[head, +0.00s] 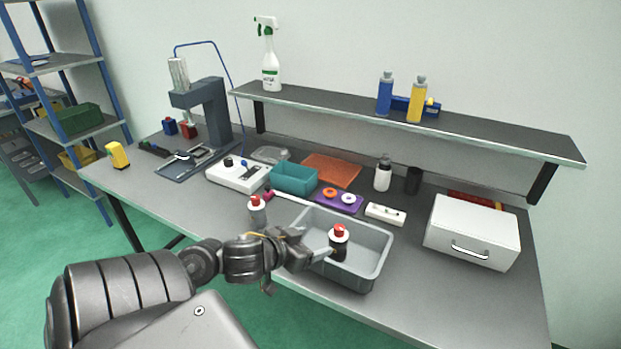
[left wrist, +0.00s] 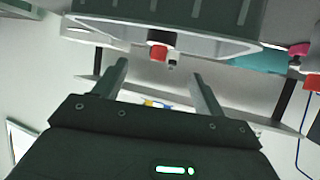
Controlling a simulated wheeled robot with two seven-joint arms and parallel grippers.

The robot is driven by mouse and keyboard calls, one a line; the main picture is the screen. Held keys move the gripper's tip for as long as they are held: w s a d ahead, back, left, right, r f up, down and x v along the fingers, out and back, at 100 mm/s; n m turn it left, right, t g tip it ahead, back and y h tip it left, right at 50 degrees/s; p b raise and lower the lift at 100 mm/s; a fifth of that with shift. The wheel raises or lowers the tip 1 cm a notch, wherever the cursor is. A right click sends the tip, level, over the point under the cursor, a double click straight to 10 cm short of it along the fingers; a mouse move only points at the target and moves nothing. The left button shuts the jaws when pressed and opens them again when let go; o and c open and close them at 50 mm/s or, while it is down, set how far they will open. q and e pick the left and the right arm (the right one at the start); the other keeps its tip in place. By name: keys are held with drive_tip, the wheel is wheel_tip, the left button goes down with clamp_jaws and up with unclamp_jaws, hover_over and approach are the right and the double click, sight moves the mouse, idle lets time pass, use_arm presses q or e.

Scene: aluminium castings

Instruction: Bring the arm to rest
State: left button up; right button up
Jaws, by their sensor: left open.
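My left arm comes in from the left in the head view, and its gripper (head: 298,268) is at the near front edge of the grey tray. In the left wrist view the two fingers (left wrist: 160,82) stand wide apart with nothing between them. The grey tray (head: 372,272) rests on the bench; its wall (left wrist: 190,12) also fills the top of the wrist view. A dark bottle with a red and white cap (head: 339,243) is in the tray, just beyond the fingers. My right gripper is not in view.
A teal bin (head: 294,178), a purple plate with rings (head: 338,201) and a white case (head: 472,232) are on the bench. A raised shelf (head: 480,130) runs along the back. The bench's front right is clear.

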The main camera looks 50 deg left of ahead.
use_arm(q)
drive_tip(key=shift+f, duration=0.1)
idle(0.4)
drive_tip(key=s+d+f+m+g, duration=0.2)
drive_tip(key=s+d+f+g, duration=0.7)
drive_tip(key=s+d+f, duration=0.65)
wheel_tip(320, 180, down, 29)
drive_tip(key=s+g, duration=0.2)
drive_tip(key=s, duration=0.1)
drive_tip(key=s+a+f, duration=0.2)
drive_tip(key=s+f, duration=0.6)
drive_tip(key=s+a+f+b, duration=0.1)
drive_tip(key=s+f, duration=0.6)
drive_tip(key=f, duration=0.1)
drive_tip(key=shift+s+a+m+g, duration=0.3)
drive_tip(key=shift+s+a+g, duration=0.05)
drive_tip(key=shift+a+g, duration=0.05)
